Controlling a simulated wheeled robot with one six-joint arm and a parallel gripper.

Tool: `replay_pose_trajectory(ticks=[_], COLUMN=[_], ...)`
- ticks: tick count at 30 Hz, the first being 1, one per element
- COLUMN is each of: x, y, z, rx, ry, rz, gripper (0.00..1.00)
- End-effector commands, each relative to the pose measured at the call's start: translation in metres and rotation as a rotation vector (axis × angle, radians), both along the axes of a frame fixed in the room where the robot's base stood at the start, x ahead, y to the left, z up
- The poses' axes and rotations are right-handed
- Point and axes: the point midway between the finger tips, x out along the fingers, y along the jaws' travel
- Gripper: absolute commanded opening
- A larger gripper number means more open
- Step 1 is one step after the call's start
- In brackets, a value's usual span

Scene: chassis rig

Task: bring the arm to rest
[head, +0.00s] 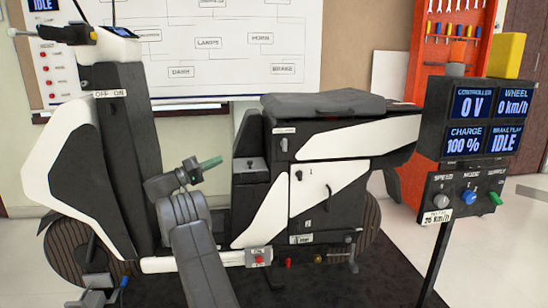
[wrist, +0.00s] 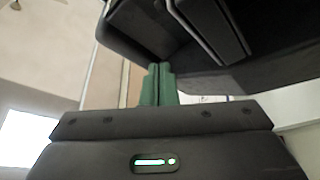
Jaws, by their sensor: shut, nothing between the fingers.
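My arm rises from the bottom of the head view in front of the scooter rig (head: 335,165). My gripper (head: 212,162) has green fingers that point to the right, in the gap between the scooter's front column and its seat box. In the wrist view my gripper (wrist: 157,84) shows its two green fingers pressed together with nothing between them. A dark overhanging part (wrist: 205,35) lies beyond the fingertips there; I cannot tell which part it is, or how far away.
The display box (head: 487,120) reads 0 V, 0 km/h, 100 % and IDLE. A knob panel (head: 463,196) on a post stands below it at the right. A red tool board (head: 450,60) and a wiring chart (head: 210,45) are behind. Open floor shows at the lower right.

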Motion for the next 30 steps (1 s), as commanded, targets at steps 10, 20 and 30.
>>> replay_pose_trajectory(ticks=[10, 20, 30], x=[0.007, 0.019, 0.022], y=[-0.039, -0.086, -0.082], z=[0.016, 0.026, 0.011], rx=[0.001, -0.001, 0.0], ry=[-0.003, 0.003, 0.003], rz=[-0.004, -0.002, -0.001], gripper=[0.0, 0.0, 0.0])
